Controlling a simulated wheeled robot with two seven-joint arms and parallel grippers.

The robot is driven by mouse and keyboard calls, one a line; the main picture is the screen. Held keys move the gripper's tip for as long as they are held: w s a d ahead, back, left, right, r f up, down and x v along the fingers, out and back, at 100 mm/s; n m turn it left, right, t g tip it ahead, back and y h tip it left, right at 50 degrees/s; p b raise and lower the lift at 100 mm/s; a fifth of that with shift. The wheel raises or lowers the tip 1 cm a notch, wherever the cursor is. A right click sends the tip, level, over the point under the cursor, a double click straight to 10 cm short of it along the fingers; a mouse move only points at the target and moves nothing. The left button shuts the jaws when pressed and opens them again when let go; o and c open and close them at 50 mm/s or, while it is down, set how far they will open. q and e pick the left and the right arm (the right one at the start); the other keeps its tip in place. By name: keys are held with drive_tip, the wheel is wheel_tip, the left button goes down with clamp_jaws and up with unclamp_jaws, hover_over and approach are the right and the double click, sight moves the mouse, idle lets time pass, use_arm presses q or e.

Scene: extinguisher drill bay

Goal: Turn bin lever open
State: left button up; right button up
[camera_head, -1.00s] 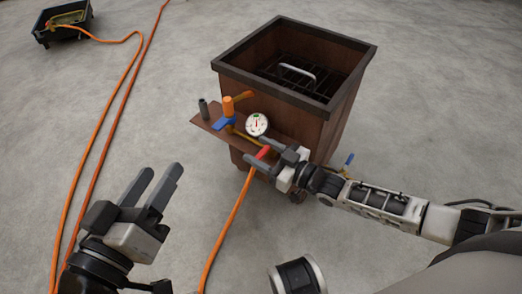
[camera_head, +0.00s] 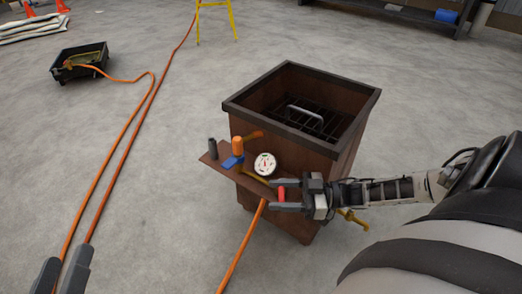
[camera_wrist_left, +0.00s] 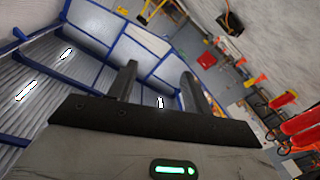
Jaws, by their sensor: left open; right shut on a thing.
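The brown bin (camera_head: 290,150) stands on the floor in the middle of the head view, with a side shelf (camera_head: 215,161) at its front left. A red-gripped lever (camera_head: 282,193) is at the shelf's right end, below a round white gauge (camera_head: 265,164). My right gripper (camera_head: 278,196) comes in from the right and is shut on the red grip, which shows between its fingers. My left gripper (camera_head: 62,262) is open and empty at the lower left, away from the bin. Its spread fingers also show in the left wrist view (camera_wrist_left: 158,78).
An orange knob (camera_head: 237,145) and blue handle (camera_head: 232,162) sit on the shelf. An orange hose (camera_head: 240,245) runs down from it. A yellow fitting (camera_head: 352,217) shows at the bin's right. A black tray (camera_head: 80,64) lies far left.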

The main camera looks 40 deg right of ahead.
use_arm(q)
drive_tip(key=shift+w+a+r+m+t, duration=0.25)
drive_tip(key=shift+w+r+m+t, duration=0.25)
drive_tip(key=shift+r+t, duration=0.15)
use_arm(e)
drive_tip(key=shift+s+d+n+g+y, duration=0.2)
drive_tip(key=shift+n+g+y, duration=0.2)
drive_tip(key=shift+g, duration=0.1)
drive_tip(key=o, duration=1.4)
